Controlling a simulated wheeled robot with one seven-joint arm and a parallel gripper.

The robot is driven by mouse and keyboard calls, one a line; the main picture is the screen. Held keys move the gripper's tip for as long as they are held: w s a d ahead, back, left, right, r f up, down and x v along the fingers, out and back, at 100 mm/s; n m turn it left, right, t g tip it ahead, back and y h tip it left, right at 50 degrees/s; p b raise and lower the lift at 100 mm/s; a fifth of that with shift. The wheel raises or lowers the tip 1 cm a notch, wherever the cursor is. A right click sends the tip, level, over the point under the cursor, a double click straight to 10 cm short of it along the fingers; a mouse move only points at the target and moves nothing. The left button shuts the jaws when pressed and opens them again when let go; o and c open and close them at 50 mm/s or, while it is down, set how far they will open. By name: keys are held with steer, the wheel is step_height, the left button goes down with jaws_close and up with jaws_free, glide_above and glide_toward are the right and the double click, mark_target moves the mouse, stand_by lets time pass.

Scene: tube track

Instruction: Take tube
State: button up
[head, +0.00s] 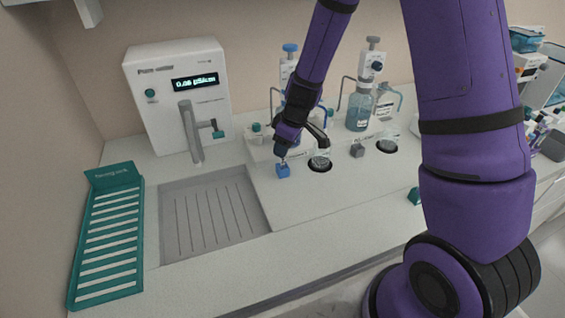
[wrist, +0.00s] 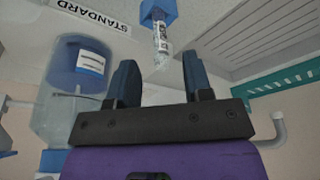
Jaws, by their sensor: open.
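A small clear tube (wrist: 161,40) with a printed label stands in a blue block (wrist: 158,12) at the top of the wrist view. In the head view the blue block (head: 283,171) sits on the raised white bench, and the tube is mostly hidden by my gripper. My gripper (head: 286,152) is just above the block. In the wrist view my gripper (wrist: 161,68) is open, with its two dark fingers apart. The tube lies beyond the fingertips, roughly in line with the gap between them, and nothing is held.
A bottle with blue liquid (wrist: 80,65) is close by on the left of the wrist view. A grey block (head: 357,151) is to the right. A white meter (head: 178,95) with a tap stands behind a grey drain tray (head: 212,212). A teal rack (head: 108,240) is at far left.

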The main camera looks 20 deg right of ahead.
steer(key=shift+x, duration=2)
steer(key=shift+s, duration=0.1)
steer(key=c, duration=0.8)
steer(key=shift+r, duration=0.15)
step_height(320, 180, up, 10)
steer(key=shift+f, duration=0.1)
